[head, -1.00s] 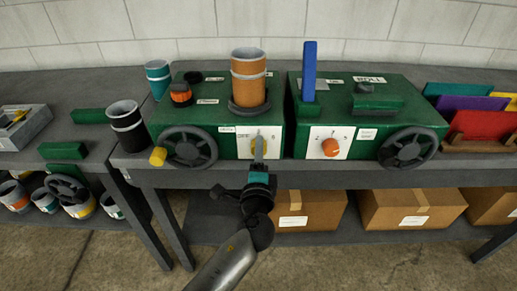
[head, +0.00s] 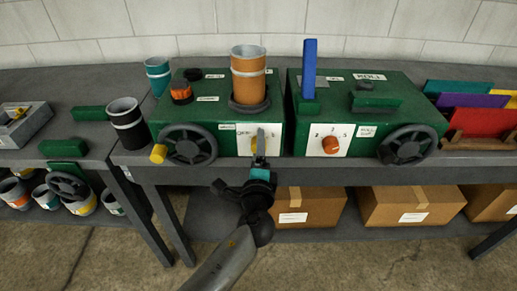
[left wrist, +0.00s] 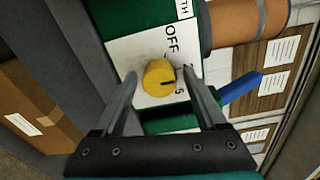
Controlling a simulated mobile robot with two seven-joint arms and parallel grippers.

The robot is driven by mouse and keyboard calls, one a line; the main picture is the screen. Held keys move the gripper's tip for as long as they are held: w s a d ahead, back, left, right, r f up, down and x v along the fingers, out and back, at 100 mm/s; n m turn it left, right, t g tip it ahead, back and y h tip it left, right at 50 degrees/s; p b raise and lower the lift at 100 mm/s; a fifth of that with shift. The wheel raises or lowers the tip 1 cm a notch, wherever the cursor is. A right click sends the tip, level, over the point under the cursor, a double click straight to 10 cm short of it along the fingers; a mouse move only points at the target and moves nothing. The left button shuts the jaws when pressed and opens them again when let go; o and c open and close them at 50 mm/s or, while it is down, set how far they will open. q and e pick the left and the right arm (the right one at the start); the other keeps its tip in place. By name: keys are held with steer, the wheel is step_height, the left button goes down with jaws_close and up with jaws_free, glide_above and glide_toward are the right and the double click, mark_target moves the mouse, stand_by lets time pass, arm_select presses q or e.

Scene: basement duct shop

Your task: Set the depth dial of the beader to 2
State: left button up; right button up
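The green beader (head: 222,108) stands on the grey bench, left of a second green machine. Its round yellow depth dial (left wrist: 158,77) sits on a white plate (left wrist: 140,50). "OFF" and a "5" are legible on the plate; fingers and dial hide other marks. The dial's black pointer line is toward the right in the left wrist view, between "OFF" and "5". My left gripper (head: 260,138) is at the dial, open, with one finger on each side (left wrist: 158,82) and small gaps visible. In the head view the fingers partly cover the dial (head: 253,146). My right gripper is out of view.
The second machine (head: 395,105) has an orange dial (head: 330,145) and a black handwheel (head: 408,146). The beader's handwheel (head: 190,146) and yellow crank grip (head: 158,153) stick out left of my gripper. Cardboard boxes (head: 308,207) are on the lower shelf.

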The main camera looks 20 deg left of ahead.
arm_select(q)
steer(key=shift+s, duration=0.15)
steer(key=b+v, duration=0.1)
steer(key=v, duration=1.4)
steer(key=shift+d, duration=0.1)
steer(key=s+a+f+n+g+h, duration=0.15)
steer(key=s+f+g, duration=0.25)
steer(key=f, duration=1.1)
steer(key=s+f+n+g+h, duration=0.15)
steer(key=s+f+g, duration=0.25)
steer(key=f, duration=1.1)
steer(key=s+a+f+n+g, duration=0.2)
steer(key=s+f, duration=0.3)
steer(key=s, duration=0.3)
steer(key=s+a+f+n+g+h, duration=0.1)
steer(key=s+a+f+n+g, duration=0.1)
steer(key=s+f+n, duration=0.3)
steer(key=s+a+f+n+g, duration=0.3)
steer(key=s+f, duration=0.4)
steer(key=s, duration=0.4)
steer(key=shift+s+f+n+g+h, duration=0.15)
steer(key=shift+n+g+h, duration=0.15)
steer(key=shift+n+g, duration=0.35)
